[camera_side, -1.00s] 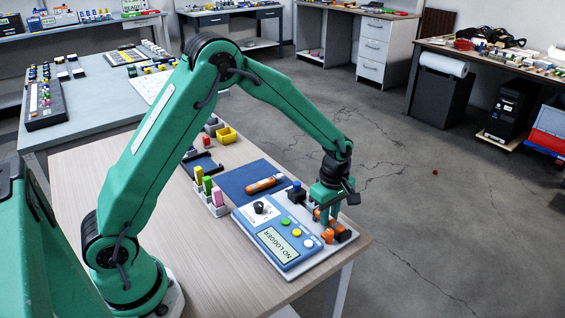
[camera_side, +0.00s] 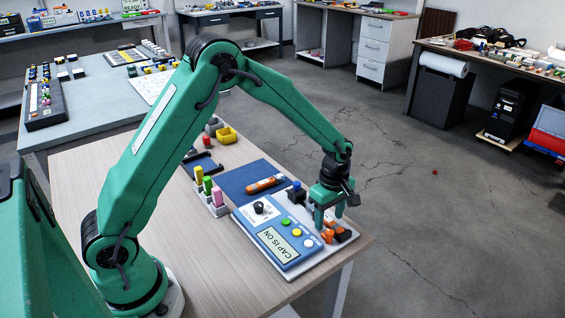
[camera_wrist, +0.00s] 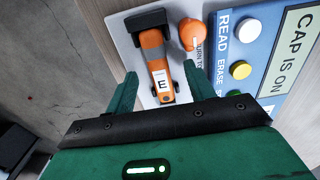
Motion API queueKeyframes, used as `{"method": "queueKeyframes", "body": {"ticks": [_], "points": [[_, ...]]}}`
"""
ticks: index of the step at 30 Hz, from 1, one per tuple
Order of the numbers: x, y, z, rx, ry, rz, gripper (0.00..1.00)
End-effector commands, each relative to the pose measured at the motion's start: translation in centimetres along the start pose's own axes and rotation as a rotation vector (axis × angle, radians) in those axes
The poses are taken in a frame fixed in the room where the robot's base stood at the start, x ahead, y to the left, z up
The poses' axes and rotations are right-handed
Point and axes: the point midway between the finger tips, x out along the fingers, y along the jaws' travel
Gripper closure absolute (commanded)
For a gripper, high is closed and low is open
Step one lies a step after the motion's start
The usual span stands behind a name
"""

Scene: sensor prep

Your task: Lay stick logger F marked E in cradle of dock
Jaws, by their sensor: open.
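The orange stick logger (camera_wrist: 153,62) with a white label marked E lies in the dock's cradle, between a dark block (camera_wrist: 146,20) at its upper end and another at its lower end. It is partly hidden in the side view. My gripper (camera_wrist: 158,74) is open, with one finger on each side of the logger and gaps visible beside it. In the side view my gripper (camera_side: 330,218) is over the dock's right part. The dock (camera_side: 280,240) has a blue panel with white, yellow and green buttons; its display (camera_side: 280,244) reads CAP IS ON.
An orange knob-like part (camera_wrist: 190,32) stands close beside the logger. Another orange stick (camera_side: 264,184) lies on a dark blue mat (camera_side: 240,176). A rack (camera_side: 217,208) holds yellow, green and pink sticks. A yellow bin (camera_side: 226,135) stands behind.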

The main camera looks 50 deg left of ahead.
Motion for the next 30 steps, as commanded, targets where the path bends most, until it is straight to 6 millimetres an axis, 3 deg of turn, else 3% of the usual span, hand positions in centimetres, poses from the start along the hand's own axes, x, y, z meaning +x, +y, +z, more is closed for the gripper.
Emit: {"method": "queueKeyframes", "body": {"ticks": [30], "points": [[-0.88, 0.03, 0.00, 0.000, 0.000, 0.001, 0.43]]}}
